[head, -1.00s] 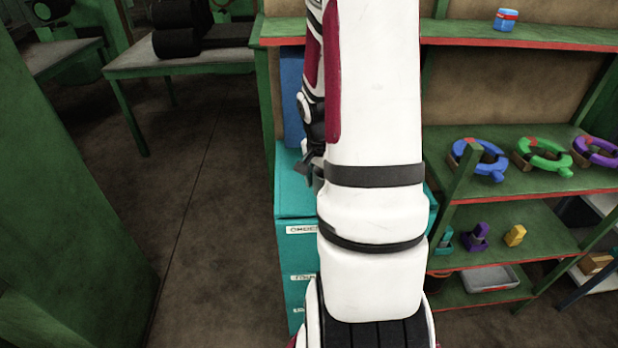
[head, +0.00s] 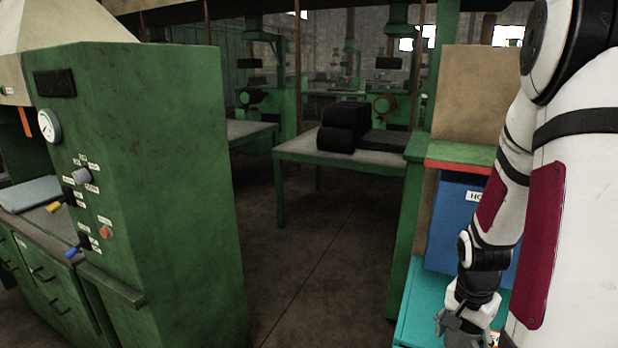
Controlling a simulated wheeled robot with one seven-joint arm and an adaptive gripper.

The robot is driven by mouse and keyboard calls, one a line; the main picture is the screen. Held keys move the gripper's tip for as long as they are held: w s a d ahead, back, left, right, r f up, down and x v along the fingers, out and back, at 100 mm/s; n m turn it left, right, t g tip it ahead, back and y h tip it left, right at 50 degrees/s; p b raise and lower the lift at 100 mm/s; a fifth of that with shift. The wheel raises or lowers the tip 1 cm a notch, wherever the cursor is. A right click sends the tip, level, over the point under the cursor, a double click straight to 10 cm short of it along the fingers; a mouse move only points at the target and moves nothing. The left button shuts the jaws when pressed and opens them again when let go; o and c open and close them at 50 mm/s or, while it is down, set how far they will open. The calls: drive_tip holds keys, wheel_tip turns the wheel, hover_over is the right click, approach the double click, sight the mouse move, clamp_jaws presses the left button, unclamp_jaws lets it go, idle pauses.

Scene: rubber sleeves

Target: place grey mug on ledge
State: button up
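I see no grey mug in the head view now. I cannot tell which surface is the ledge; a green shelf board with a red front edge (head: 462,158) shows at the right. My gripper (head: 458,326) is low at the right, above a teal cabinet top (head: 412,318) and in front of a blue box. It is small and partly cut off by the bottom edge, so I cannot tell whether it is open or holds anything. My arm covers the right side of the view.
A tall green machine (head: 150,190) with a gauge and knobs stands at the left, beside a bench (head: 50,235). A table with black rolls (head: 343,127) is at the back. The blue box (head: 447,225) stands under the shelf board. The floor (head: 300,255) between is clear.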

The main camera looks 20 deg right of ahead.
drive_tip(key=w+a+f+n+t, duration=0.1)
drive_tip(key=w+a+n, duration=0.35)
drive_tip(key=w, duration=0.35)
drive_tip(key=w+a+n, duration=0.3)
drive_tip(key=w+a, duration=0.3)
drive_tip(key=w, duration=0.1)
drive_tip(key=w+a+n, duration=0.4)
drive_tip(key=w+a, duration=0.1)
drive_tip(key=a, duration=0.4)
drive_tip(key=w+a+n+y, duration=0.1)
drive_tip(key=w+a+n, duration=0.3)
drive_tip(key=a, duration=0.6)
drive_tip(key=shift+w+a+f+t+y, duration=0.15)
drive_tip(key=shift+w+f+t+y, duration=0.15)
drive_tip(key=shift+w+f, duration=0.15)
